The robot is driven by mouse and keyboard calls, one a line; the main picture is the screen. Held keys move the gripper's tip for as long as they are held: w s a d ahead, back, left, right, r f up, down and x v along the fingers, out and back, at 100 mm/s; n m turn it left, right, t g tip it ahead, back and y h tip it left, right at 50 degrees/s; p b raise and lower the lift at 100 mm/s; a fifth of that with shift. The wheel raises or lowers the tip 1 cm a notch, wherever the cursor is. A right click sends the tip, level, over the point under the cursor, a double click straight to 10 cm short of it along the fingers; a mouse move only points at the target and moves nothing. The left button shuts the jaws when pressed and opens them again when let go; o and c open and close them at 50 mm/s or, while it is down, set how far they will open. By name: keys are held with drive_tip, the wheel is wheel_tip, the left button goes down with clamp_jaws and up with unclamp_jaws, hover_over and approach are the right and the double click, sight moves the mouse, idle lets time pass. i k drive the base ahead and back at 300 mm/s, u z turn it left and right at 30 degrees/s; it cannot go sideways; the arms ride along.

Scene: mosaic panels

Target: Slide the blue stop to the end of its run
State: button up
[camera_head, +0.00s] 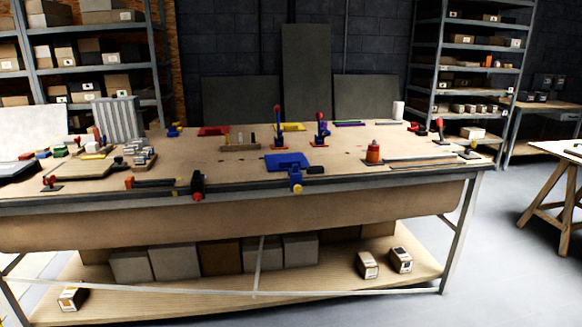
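A flat blue piece (284,161) lies near the front middle of the workbench top (230,170). A smaller blue part (295,177) with a yellow round end sits just in front of it at the bench's front edge. I cannot tell which of these blue parts is the stop, and no run or track is clear at this size. My gripper is not in this view.
Two upright clamps (278,125) stand behind the blue piece. A red and black clamp (198,185) sits on the front edge.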

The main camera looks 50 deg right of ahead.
sight(296, 176)
drive_tip(key=z, duration=0.05)
drive_tip(key=i, duration=0.95)
drive_tip(key=u, duration=0.05)
